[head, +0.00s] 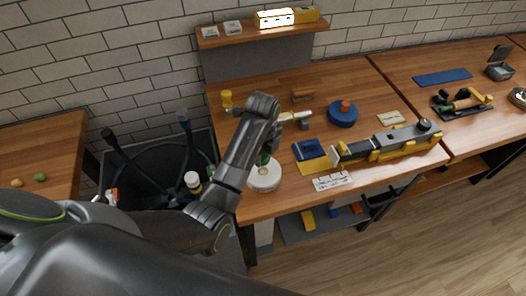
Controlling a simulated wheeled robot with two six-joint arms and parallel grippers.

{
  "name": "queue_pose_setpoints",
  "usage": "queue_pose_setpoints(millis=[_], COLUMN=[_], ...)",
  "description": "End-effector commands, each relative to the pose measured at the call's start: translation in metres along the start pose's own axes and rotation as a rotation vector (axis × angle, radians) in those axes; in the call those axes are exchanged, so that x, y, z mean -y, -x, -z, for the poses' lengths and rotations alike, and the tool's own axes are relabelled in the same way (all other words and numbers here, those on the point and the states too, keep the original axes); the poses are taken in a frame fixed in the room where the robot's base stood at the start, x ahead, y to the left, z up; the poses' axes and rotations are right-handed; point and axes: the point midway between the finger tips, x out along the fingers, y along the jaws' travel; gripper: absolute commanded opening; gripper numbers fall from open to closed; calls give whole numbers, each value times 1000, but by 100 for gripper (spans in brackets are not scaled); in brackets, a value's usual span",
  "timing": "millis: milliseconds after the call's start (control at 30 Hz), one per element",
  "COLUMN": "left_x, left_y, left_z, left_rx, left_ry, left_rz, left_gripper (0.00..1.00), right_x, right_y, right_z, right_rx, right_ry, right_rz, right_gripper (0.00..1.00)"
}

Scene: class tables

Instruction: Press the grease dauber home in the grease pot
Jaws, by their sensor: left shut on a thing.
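A pale round pot (264,181), which I take for the grease pot, stands near the front left edge of the middle table. A small pale and green piece, apparently the dauber (264,158), shows over the pot, beside my left forearm. My left gripper (268,149) is low over the pot and shut on the dauber. My forearm hides most of the jaws and part of the dauber. I cannot tell how deep the dauber sits in the pot. My right gripper is out of view.
A blue round object with an orange knob (343,114), a blue box (307,149), a white slotted rack (332,181) and a long grey and yellow tool (388,144) lie to the right. A shelf (262,34) hangs behind. A dark bin (150,180) stands left of the table.

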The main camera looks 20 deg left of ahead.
Motion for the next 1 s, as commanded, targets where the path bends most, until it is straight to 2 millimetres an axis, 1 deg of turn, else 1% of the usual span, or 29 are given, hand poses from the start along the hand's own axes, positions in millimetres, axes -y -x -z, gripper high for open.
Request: queue_pose_setpoints(millis=[33,100,333,600,1000], left_x=[0,0,0,0,0], left_y=[-7,-13,-26,-30,-30], left_z=[0,0,0,0,0], left_rx=[-1,0,0,0,0], left_ry=[0,0,0,0,0], left_rz=[-1,0,1,1,1], left_gripper=[8,8,8,8,8], right_x=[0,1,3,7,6], right_y=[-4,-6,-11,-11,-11], right_z=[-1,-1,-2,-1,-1], right_rx=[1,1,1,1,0], right_ry=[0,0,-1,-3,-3], right_rz=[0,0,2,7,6], right_gripper=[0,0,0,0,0])
